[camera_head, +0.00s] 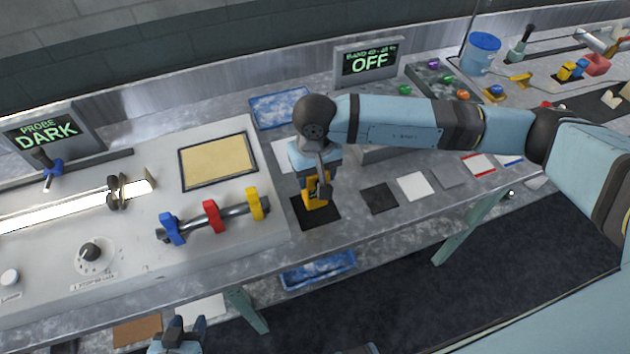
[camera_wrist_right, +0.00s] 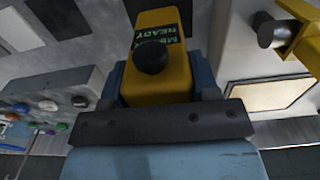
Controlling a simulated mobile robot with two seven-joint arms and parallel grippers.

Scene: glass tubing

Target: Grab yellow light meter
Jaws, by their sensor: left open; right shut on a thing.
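The yellow light meter (camera_head: 315,197) stands at a black square pad (camera_head: 318,214) on the bench, right of the white console. My right gripper (camera_head: 316,185) comes down over it from above and is shut on it. In the right wrist view the meter (camera_wrist_right: 182,78) sits between the fingers of the gripper (camera_wrist_right: 162,85), with a black knob and a small green-lettered display facing the camera. Whether its base touches the pad is hard to tell. My left gripper (camera_head: 180,335) is at the bottom edge of the head view, open and away from the meter.
The white console (camera_head: 130,235) carries a rod with blue, red and yellow clamps (camera_head: 212,217) close left of the meter. Flat dark and white squares (camera_head: 412,186) lie to the right. A screen reading OFF (camera_head: 367,63) stands behind, and a blue tray (camera_head: 318,270) sits below the bench edge.

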